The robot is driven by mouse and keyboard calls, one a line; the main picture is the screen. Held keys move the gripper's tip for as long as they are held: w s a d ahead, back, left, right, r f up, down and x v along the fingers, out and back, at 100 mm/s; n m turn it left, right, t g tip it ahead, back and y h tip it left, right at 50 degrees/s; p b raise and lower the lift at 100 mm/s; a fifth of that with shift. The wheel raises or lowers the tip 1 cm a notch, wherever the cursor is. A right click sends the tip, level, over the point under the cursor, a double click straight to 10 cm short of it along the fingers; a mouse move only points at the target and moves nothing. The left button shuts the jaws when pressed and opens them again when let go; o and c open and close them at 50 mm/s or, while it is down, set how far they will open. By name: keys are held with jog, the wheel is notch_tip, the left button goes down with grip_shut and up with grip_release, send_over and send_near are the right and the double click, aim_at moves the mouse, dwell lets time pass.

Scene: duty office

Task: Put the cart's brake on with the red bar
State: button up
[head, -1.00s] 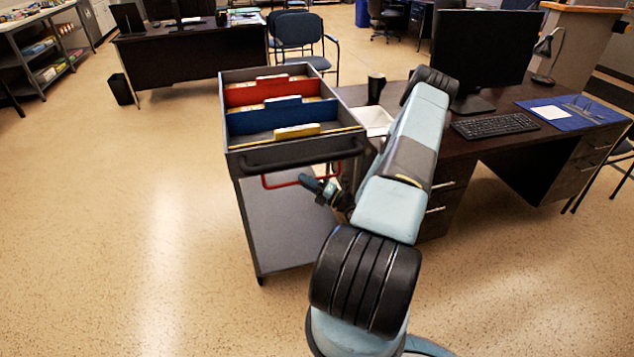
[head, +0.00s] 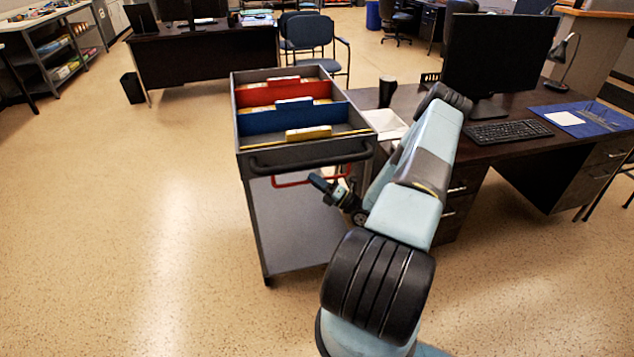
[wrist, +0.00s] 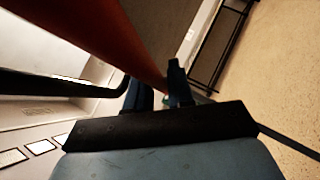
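The grey cart (head: 252,210) stands left of the desk, with a black push handle (head: 290,163) across its near end. The red bar (head: 290,183) hangs just below that handle. My gripper (head: 325,186) is at the right part of the red bar, on the near side, and hides some of it. In the wrist view, the red bar (wrist: 105,38) runs large and close from the upper left down to my fingers (wrist: 160,92). The fingers look apart, with a gap between them. I cannot tell whether the bar touches them or lies between them.
The cart's top tray holds red and blue dividers (head: 290,118) and folders. The dark desk (head: 520,150) with monitor and keyboard is close on the right, beside my arm. A blue chair (head: 312,35) stands behind the cart. The floor (head: 130,220) left is clear.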

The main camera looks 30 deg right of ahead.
jog(key=shift+o, duration=1.4)
jog(key=shift+d, duration=0.1)
jog(key=v, duration=1.3)
jog(key=shift+s+d+f, duration=0.2)
jog(key=shift+s, duration=0.1)
